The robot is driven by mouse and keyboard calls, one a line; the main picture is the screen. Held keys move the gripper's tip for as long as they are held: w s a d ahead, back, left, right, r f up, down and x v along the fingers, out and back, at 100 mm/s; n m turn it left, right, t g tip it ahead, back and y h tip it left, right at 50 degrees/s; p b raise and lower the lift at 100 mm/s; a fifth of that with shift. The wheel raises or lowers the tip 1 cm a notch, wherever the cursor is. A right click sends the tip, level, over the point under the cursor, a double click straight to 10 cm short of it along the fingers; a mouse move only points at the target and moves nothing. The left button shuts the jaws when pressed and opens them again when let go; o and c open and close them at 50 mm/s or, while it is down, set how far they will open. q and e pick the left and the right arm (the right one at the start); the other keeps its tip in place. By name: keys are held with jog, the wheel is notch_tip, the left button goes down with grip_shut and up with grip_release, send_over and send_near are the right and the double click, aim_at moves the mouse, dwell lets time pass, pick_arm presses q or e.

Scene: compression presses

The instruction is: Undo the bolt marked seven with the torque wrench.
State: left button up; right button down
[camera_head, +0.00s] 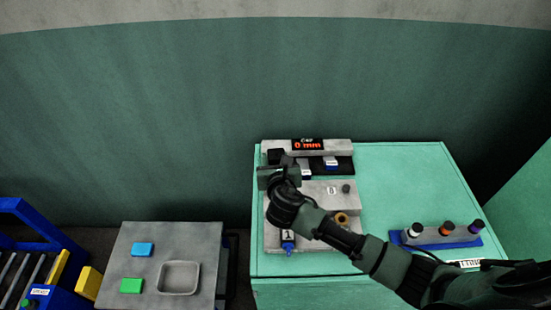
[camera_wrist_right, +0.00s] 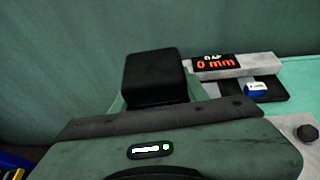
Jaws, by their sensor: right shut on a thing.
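My right gripper (camera_head: 272,175) reaches in over the left part of the grey press plate (camera_head: 318,196). It is shut on a black block-like thing (camera_wrist_right: 155,78), which also shows in the head view (camera_head: 276,156). I cannot tell whether this is the torque wrench's top. A grey bolt (camera_head: 346,188) stands beside a label reading 8 (camera_head: 331,190), right of my gripper; the bolt also shows in the wrist view (camera_wrist_right: 308,132). A label reading 1 (camera_head: 288,235) is at the front left of the plate. No mark seven is readable; my gripper and arm hide part of the plate. My left gripper is not in view.
The gap display (camera_head: 308,144) reads 0 mm at the back. A blue-based rack (camera_head: 437,242) with white-, orange- and purple-topped tools stands at right. A grey table (camera_head: 210,238) with a tray (camera_head: 178,264) is at left.

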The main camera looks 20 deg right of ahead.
jog(key=p, duration=0.4)
jog(key=shift+s+f+p, duration=0.1)
jog(key=shift+s+p, duration=0.05)
jog(key=shift+p, duration=0.2)
dwell(5.3)
jog(key=shift+w+r+p, duration=0.25)
jog(key=shift+r+p, duration=0.3)
jog(key=shift+r, duration=2.8)
